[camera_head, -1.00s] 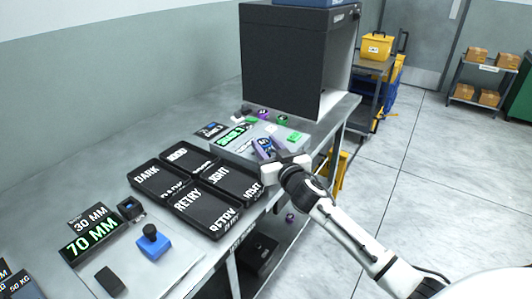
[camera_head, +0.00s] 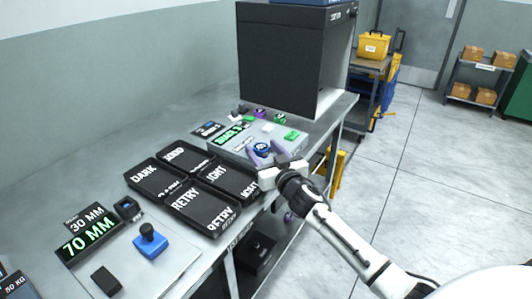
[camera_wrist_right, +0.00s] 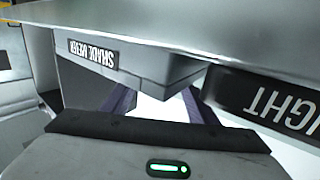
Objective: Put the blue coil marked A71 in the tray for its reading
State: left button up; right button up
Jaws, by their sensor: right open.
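A blue coil (camera_head: 262,149) rests on the front of the grey shade meter (camera_head: 222,149); its marking is too small to read. My right gripper (camera_head: 264,152) is open, with its purple fingers on either side of the coil. In the right wrist view the fingers (camera_wrist_right: 158,104) are apart beside the meter's labelled side (camera_wrist_right: 94,54), and the coil is hidden. The meter's green display (camera_head: 230,135) is lit but too small to read surely. Black trays stand left of it: DARK (camera_head: 131,179), GOOD (camera_head: 166,161), LIGHT (camera_head: 253,198) and RETRY (camera_head: 207,232). My left gripper is not in view.
A purple coil (camera_head: 260,113) and a green coil (camera_head: 280,118) lie behind the meter, before a large dark cabinet (camera_head: 280,65). A 70 MM display (camera_head: 90,237) and a blue stamp-like block (camera_head: 151,243) are at the near left. The table's right edge runs beside my arm.

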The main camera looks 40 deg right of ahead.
aim_at(263, 151)
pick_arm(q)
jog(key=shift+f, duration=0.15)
pick_arm(e)
jog(key=v, duration=0.9)
jog(key=shift+s+r, duration=0.2)
jog(key=shift+s, duration=0.05)
jog(key=shift+o, duration=0.6)
jog(key=shift+s+b, duration=0.3)
jog(key=shift+b, duration=0.15)
jog(key=f+b, duration=0.1)
jog(key=b, duration=0.4)
jog(key=shift+f+b, duration=0.2)
jog(key=shift+b, duration=0.1)
jog(key=shift+a+b, duration=0.1)
jog(key=shift+b, duration=0.35)
jog(key=shift+w+r, duration=0.1)
jog(key=shift+r, duration=0.1)
jog(key=x, duration=0.4)
jog(key=shift+w+r, duration=0.2)
jog(key=shift+w, duration=0.05)
jog(key=shift+x, duration=2.75)
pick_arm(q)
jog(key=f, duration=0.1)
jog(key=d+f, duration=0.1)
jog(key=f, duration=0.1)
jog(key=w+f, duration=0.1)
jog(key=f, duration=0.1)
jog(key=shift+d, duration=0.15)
pick_arm(e)
jog(key=shift+r, duration=0.1)
